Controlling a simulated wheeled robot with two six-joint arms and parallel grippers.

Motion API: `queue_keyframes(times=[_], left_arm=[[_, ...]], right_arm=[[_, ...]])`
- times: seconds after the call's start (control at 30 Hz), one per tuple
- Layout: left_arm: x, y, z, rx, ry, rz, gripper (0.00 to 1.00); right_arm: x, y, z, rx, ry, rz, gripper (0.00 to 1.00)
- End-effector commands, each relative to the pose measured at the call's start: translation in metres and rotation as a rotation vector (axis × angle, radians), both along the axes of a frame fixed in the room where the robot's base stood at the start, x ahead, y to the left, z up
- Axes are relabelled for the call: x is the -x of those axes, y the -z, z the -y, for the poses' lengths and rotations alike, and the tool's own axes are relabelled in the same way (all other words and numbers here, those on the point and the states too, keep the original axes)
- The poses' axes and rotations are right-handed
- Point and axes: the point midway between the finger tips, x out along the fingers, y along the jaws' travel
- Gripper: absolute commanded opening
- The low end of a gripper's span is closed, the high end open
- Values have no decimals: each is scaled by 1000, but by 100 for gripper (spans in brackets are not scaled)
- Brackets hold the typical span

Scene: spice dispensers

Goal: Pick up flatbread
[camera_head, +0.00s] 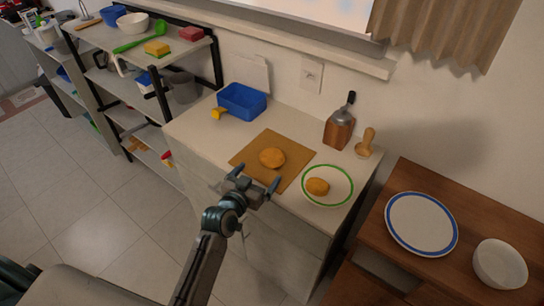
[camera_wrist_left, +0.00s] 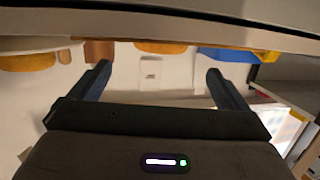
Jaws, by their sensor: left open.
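A round orange-brown flatbread (camera_head: 272,158) lies on a square brown board (camera_head: 250,150) on the white counter. A second, smaller piece (camera_head: 317,187) lies in a green-rimmed white plate (camera_head: 336,200) to its right. My left gripper (camera_head: 256,178) is open and empty at the board's front edge, short of the flatbread. In the left wrist view, which looks upside down, the gripper (camera_wrist_left: 158,70) has its fingers spread. The flatbread (camera_wrist_left: 160,47) shows between and beyond them, partly cut off by the counter edge. My right gripper is not in view.
A blue bin (camera_head: 242,102) and a yellow-handled item (camera_head: 219,113) stand at the counter's back left. A grinder (camera_head: 339,130) and a wooden pestle (camera_head: 366,143) stand at the back right. A brown table to the right holds a blue-rimmed plate (camera_head: 421,224) and a white bowl (camera_head: 500,264).

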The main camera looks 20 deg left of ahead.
Motion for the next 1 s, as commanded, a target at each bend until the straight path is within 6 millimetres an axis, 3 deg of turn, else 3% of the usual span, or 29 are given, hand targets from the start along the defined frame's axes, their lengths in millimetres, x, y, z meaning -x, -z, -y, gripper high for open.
queue_keyframes(times=[0.1, 0.37, 0.7, 1.0], left_arm=[[-19, 2, 3, 1, 1, -1, 97], [-38, 6, 6, 1, 1, -3, 97], [-77, 15, 11, 0, 0, -4, 97], [-81, 17, 11, 0, 0, -4, 97]], right_arm=[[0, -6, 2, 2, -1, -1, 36], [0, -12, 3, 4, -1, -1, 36], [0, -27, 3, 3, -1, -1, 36], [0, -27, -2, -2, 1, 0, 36]])
